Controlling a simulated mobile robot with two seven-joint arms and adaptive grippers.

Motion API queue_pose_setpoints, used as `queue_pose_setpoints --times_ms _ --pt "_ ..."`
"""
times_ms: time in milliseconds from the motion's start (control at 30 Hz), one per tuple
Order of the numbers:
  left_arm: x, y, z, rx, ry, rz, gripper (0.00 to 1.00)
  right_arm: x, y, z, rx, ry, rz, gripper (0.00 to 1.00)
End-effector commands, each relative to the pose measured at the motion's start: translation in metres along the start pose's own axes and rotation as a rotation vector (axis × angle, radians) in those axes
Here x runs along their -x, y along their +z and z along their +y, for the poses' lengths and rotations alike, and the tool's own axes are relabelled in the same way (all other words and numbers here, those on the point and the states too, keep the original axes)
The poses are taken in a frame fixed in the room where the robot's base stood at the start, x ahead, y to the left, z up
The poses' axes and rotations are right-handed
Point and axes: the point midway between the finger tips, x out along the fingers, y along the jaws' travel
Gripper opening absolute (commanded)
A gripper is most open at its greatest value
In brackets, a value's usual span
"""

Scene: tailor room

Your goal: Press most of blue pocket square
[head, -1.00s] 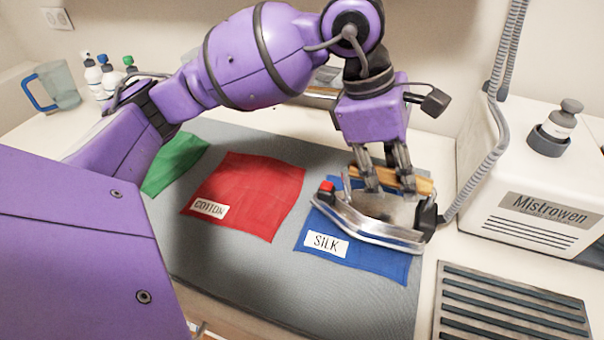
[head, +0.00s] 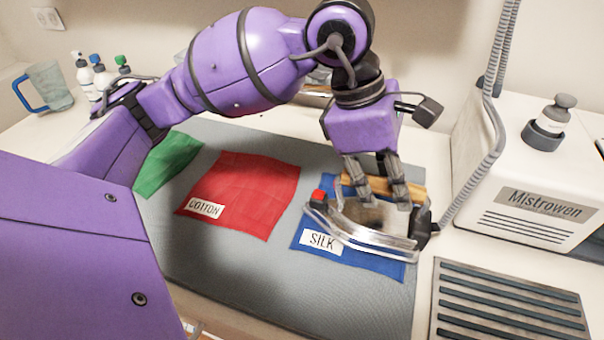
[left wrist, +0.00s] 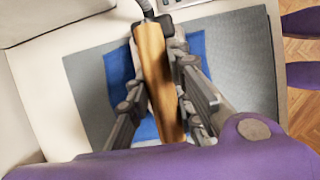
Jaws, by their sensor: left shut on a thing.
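The blue pocket square (head: 375,262) lies flat on the grey pressing mat (head: 256,270), with a white SILK label near its front left corner. A silver iron (head: 365,232) with a wooden handle and a red button is over the square and hides its middle. I cannot tell whether its sole touches the cloth. My left gripper (head: 388,198) is shut on the wooden handle. In the left wrist view the handle (left wrist: 155,75) runs between the fingers, with blue cloth (left wrist: 198,48) showing on both sides. My right gripper is not in view.
A red COTTON cloth (head: 243,192) and a green cloth (head: 168,162) lie to the left. A white steam station (head: 530,185) stands on the right, joined to the iron by a grey hose (head: 494,130). A slatted iron rest (head: 510,305) is at front right.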

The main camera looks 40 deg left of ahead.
Motion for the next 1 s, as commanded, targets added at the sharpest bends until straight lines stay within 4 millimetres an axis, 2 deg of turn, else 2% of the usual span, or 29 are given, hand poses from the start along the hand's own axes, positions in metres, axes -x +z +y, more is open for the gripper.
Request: queue_pose_setpoints --times_ms 600,1000 --pt "0.001 0.002 -0.025 -0.003 0.002 -0.002 0.0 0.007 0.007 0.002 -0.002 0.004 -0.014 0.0" --pt "0.001 0.002 -0.041 -0.003 0.001 -0.001 0.0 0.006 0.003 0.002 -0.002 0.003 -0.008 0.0"
